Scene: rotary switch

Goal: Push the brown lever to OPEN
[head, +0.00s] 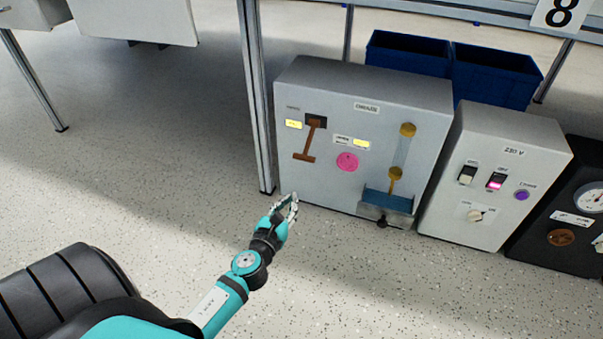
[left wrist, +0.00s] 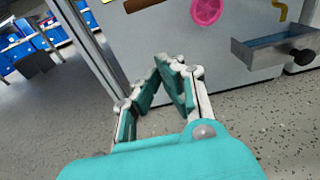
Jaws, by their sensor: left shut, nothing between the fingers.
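The brown lever (head: 310,140) is on the left part of the grey box's front panel in the head view. It is a T shape, with its shaft hanging down and slightly left from a dark slot and a crossbar at the bottom. A yellow label (head: 293,124) is lit left of its top; its text is too small to read. Part of the lever's crossbar shows at the top of the left wrist view (left wrist: 143,4). My left gripper (head: 293,200) is shut and empty, below the lever and in front of the box's lower left corner, apart from the lever.
The floor in front is clear.

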